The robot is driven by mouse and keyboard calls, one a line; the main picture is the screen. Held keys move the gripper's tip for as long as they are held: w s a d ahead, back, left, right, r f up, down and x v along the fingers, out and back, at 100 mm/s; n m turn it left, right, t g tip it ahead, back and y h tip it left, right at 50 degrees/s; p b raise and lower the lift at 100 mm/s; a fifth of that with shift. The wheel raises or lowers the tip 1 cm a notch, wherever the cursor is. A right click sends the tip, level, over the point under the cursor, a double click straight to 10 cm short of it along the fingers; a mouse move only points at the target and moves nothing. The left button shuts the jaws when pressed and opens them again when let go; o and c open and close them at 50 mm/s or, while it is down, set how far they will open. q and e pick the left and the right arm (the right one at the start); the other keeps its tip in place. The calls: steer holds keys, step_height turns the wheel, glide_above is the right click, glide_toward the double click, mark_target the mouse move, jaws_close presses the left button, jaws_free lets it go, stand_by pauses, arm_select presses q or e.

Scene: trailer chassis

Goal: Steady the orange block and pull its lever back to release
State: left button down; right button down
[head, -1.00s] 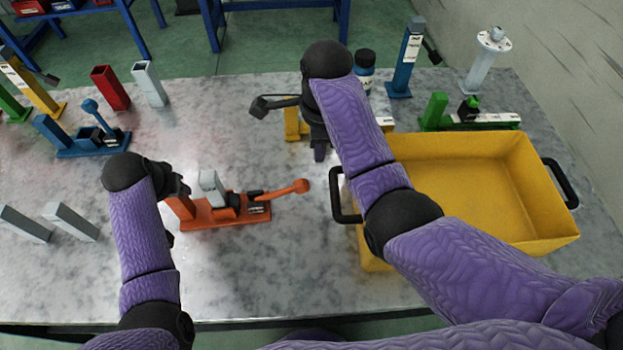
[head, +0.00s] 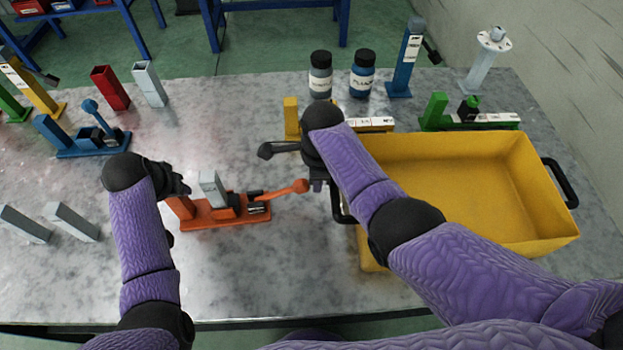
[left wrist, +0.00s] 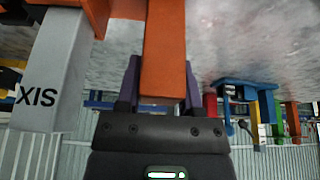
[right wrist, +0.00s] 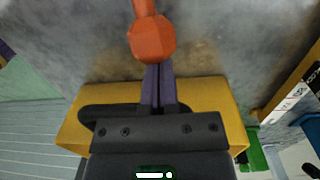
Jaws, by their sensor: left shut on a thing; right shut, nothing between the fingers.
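The orange block (head: 222,213) lies on the grey table, with a grey upright post (head: 209,187) at its middle. Its orange lever (head: 288,190) points right and ends in a round knob. My left gripper (left wrist: 162,88) is shut on the block's upright orange end, which stands between its fingers in the left wrist view. My right gripper (right wrist: 157,78) is shut and empty. In the right wrist view its fingertips are close to the lever knob (right wrist: 152,40), and I cannot tell whether they touch it. In the head view the right gripper is mostly hidden behind its own arm.
A yellow bin (head: 470,150) with black handles stands close on the right, beside my right arm. Two bottles (head: 320,75) and a blue post (head: 405,62) stand behind. A blue lever block (head: 90,138) is at the left. The table front is clear.

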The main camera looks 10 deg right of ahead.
steer(key=shift+r, duration=0.1)
steer(key=shift+a+r, duration=0.25)
steer(key=shift+r, duration=0.15)
steer(key=shift+a+r, duration=0.15)
steer(key=shift+r, duration=0.25)
